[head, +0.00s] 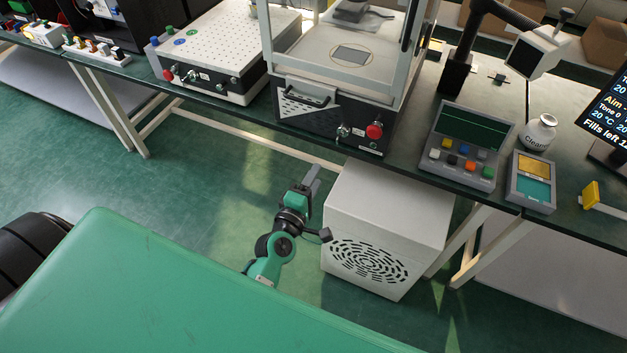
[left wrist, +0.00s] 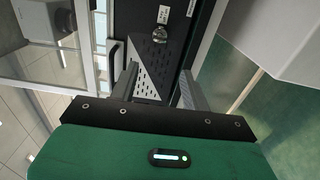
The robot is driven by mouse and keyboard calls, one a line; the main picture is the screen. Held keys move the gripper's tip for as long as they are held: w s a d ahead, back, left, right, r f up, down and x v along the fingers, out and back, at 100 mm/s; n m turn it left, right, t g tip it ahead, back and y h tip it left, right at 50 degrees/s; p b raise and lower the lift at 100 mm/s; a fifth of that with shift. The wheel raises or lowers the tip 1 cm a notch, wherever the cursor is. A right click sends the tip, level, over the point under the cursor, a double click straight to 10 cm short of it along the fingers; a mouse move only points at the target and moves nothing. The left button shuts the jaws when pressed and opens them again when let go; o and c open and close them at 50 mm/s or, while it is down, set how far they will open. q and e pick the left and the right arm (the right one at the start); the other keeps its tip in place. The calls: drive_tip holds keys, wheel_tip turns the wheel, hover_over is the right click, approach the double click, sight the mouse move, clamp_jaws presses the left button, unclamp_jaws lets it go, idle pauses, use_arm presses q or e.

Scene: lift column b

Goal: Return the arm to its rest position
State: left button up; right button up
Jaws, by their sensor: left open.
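My left arm shows low in the middle of the head view, with green and black links in front of the bench. Its gripper (head: 313,180) points up toward the bench front, left of a white box. In the left wrist view the two grey fingers of this gripper (left wrist: 158,84) are spread apart with nothing between them. Beyond them is the dark front panel of a bench machine, with a silver knob and a handle. My right gripper is in neither view.
The white vented box (head: 390,215) stands on the floor right of my left arm. The bench above carries a glass-walled machine (head: 330,112), a perforated white unit (head: 220,45), a keypad console (head: 465,145) and a white bottle (head: 540,133). Green floor (head: 190,195) left of the arm is clear.

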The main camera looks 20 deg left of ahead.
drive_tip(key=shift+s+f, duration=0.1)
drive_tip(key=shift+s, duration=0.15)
